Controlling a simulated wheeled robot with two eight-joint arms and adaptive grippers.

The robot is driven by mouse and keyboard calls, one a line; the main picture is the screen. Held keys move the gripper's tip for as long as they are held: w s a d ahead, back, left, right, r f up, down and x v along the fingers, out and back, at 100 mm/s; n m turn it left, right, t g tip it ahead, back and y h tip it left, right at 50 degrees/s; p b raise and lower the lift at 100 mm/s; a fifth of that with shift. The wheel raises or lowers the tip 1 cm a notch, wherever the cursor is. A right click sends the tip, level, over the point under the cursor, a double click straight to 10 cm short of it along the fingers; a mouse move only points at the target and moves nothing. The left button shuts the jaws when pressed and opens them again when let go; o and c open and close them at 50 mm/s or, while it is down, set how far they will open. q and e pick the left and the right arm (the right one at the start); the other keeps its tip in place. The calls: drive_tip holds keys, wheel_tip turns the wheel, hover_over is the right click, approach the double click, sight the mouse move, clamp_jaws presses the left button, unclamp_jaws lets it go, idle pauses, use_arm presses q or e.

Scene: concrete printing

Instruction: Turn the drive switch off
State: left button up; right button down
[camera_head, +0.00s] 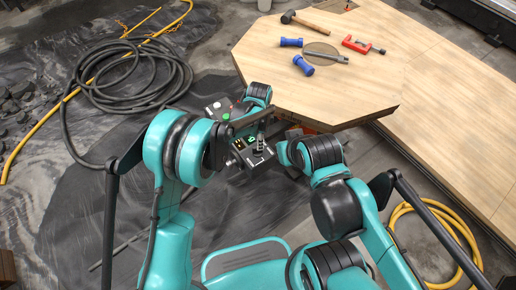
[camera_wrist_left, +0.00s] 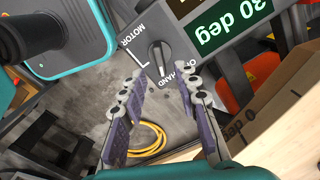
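The knob is hidden there. My right arm's links show, but I cannot make out its gripper.
A green display (camera_wrist_left: 232,25) reads "30 deg" beside the switch. A small box with red and green buttons (camera_head: 218,110) is left of the panel. The wooden table (camera_head: 350,85) carries a hammer (camera_head: 305,22), a red clamp (camera_head: 362,45) and blue-handled tools. Black hose (camera_head: 130,80) coils on the floor.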

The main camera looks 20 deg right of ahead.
use_arm(q)
wheel_tip(320, 180, down, 6)
drive_tip(key=shift+r+b, duration=0.2)
drive_tip(key=shift+b, duration=0.7)
clamp_jaws()
